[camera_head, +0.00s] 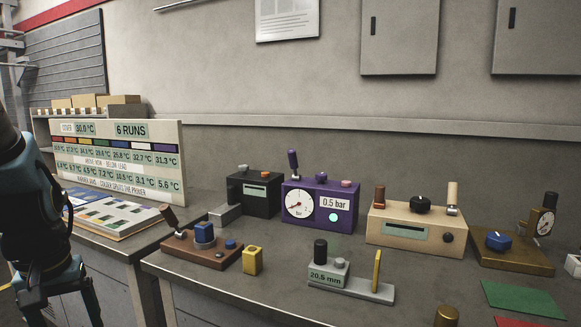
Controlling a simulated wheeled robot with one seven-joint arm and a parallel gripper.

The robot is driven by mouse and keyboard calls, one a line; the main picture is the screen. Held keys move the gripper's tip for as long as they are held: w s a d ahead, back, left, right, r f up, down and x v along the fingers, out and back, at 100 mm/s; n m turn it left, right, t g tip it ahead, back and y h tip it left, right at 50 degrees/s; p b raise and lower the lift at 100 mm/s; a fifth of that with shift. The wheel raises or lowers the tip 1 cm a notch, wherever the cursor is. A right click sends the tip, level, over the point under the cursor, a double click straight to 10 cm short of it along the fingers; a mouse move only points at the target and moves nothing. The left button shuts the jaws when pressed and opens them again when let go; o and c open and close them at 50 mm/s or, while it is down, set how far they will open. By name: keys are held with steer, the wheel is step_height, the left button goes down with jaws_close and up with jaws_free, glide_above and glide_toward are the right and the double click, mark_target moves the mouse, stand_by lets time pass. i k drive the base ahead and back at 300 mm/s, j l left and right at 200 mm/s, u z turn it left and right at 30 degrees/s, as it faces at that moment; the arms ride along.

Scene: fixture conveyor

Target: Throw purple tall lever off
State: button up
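A purple box (320,216) stands at the back of the bench, with a round dial, a "0.5 bar" display and a pale lit round spot on its front. Its tall purple lever (293,160) rises from the left of its top and leans slightly left. A short reddish knob or button sits at the right of the same top. My gripper (69,303) hangs at the lower left edge, far from the purple box. Its two fingers are spread with a gap between them, and I see nothing held. The fingertips reach the picture's bottom edge.
A black box (254,195) stands left of the purple box and a beige box (416,228) right of it. In front are a brown lever base (201,252), a yellow block (252,262) and a grey gauge (350,287). A sign board (120,160) stands at left.

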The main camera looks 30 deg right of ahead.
mark_target(292, 158)
steer(key=z, duration=1.05)
